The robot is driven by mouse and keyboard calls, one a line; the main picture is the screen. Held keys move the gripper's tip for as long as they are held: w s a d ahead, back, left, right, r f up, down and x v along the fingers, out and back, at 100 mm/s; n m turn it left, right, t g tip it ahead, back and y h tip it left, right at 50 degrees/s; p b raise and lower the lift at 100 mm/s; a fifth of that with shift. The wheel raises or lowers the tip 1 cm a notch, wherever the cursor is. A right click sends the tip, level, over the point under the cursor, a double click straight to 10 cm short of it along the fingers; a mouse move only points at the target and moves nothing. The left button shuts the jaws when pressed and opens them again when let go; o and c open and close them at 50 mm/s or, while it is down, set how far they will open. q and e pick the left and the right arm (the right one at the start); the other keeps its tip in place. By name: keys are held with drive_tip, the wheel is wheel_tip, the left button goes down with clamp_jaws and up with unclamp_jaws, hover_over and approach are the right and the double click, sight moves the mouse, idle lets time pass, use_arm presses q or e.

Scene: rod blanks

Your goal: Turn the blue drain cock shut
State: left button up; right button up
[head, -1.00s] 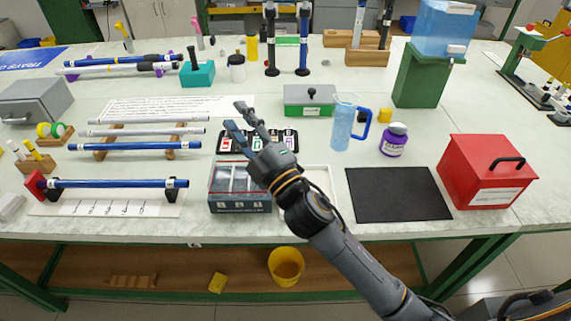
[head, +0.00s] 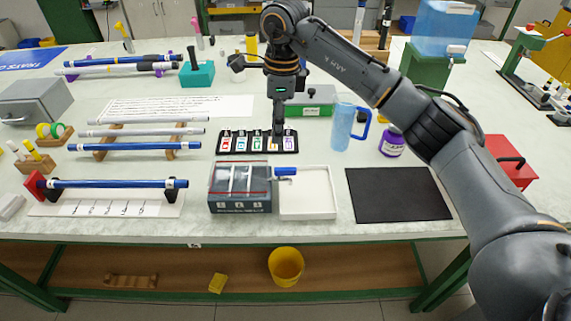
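A small blue handle (head: 287,171), which looks like the drain cock, sticks out to the right from the upper side of a grey box with a clear top (head: 240,200). It lies level, above the back edge of a shallow white tray (head: 308,212). My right gripper (head: 277,140) points down behind the blue handle, apart from it, with its fingertips over the black labelled rack (head: 230,150). The fingers overlap from this side, so their opening is unclear. Nothing shows held. My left gripper is out of view.
A blue jug (head: 342,127) and a purple-labelled jar (head: 393,141) stand right of the gripper, near my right arm. A black mat (head: 398,194) lies empty at the front. A red box (head: 512,160) is partly hidden by my arm. Blue rods on stands (head: 118,184) are at left.

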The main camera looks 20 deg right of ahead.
sight(285, 168)
drive_tip(key=shift+h, duration=0.4)
drive_tip(key=f+p, duration=0.1)
drive_tip(key=f, duration=0.3)
drive_tip(key=d+f, duration=0.1)
drive_tip(key=f, duration=0.3)
drive_tip(key=f+p, duration=0.1)
drive_tip(key=f, duration=0.4)
drive_tip(key=shift+d+p, duration=0.3)
drive_tip(key=shift+d, duration=0.05)
clamp_jaws()
